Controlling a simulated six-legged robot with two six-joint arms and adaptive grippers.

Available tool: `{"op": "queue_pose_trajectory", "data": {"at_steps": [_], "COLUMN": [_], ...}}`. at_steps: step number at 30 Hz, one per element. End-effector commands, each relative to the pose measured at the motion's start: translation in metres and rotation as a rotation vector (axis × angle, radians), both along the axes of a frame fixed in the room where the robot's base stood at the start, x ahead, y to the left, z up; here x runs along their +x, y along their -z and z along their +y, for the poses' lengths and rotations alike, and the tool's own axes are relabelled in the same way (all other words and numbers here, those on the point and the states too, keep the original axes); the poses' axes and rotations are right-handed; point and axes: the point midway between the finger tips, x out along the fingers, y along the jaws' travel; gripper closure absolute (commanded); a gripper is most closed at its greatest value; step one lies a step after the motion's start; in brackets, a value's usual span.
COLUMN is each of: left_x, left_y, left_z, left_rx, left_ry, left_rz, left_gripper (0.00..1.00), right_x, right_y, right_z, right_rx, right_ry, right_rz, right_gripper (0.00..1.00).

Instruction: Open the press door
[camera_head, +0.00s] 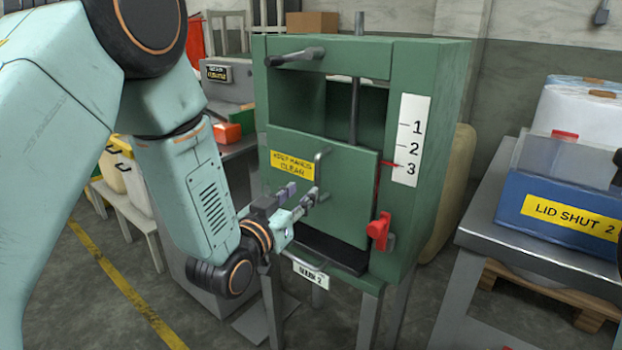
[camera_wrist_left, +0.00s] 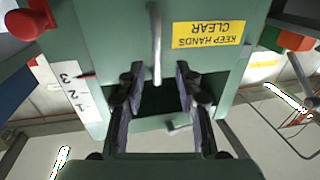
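The green press (camera_head: 425,80) stands in the middle of the head view. Its door (camera_head: 345,165) is a flat green panel with a yellow "KEEP HANDS CLEAR" label and a vertical metal handle (camera_head: 318,166). Open space shows above the panel and a dark gap below it. My left gripper (camera_head: 300,193) is in front of the door, close to the handle. In the left wrist view, which is upside down, its two fingers (camera_wrist_left: 160,70) are spread, with the handle (camera_wrist_left: 156,40) showing between the tips. I see no finger closed on it. My right gripper is not in view.
A red latch (camera_head: 379,231) sits at the door's lower right. A red pointer is near 3 on the white scale (camera_head: 411,140). A table with a blue "LID SHUT 2" bin (camera_head: 560,205) stands at right. A grey bench stands behind at left.

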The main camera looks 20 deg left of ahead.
Motion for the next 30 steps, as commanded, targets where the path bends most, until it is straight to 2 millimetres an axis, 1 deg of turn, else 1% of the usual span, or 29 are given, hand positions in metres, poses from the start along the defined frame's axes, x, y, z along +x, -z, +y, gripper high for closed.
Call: {"op": "queue_pose_trajectory", "data": {"at_steps": [2, 5, 12, 18, 22, 29, 30], "left_x": [0.002, 0.011, 0.048, 0.069, 0.075, 0.076, 0.076], "left_y": [-0.002, -0.001, 0.0, 0.0, -0.001, -0.001, -0.001], "left_z": [-0.002, -0.006, -0.012, -0.014, -0.014, -0.012, -0.012], "left_rx": [0.001, 0.003, 0.001, 0.002, 0.001, 0.0, 0.0], "left_ry": [0.001, 0.002, 0.001, 0.0, 0.0, -0.002, -0.002], "left_rz": [-0.012, -0.013, -0.011, -0.009, -0.008, -0.006, -0.006], "left_gripper": [0.66, 0.66, 0.66, 0.66, 0.66, 0.66, 0.67], "right_x": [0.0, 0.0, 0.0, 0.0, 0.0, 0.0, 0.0], "right_y": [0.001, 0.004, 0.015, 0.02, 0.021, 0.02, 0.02], "right_z": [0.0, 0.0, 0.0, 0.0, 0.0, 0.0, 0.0], "right_rx": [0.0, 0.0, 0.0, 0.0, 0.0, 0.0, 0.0], "right_ry": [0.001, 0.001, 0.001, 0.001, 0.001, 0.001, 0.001], "right_rz": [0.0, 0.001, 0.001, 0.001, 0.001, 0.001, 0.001], "right_gripper": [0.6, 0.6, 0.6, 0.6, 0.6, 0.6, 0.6]}}
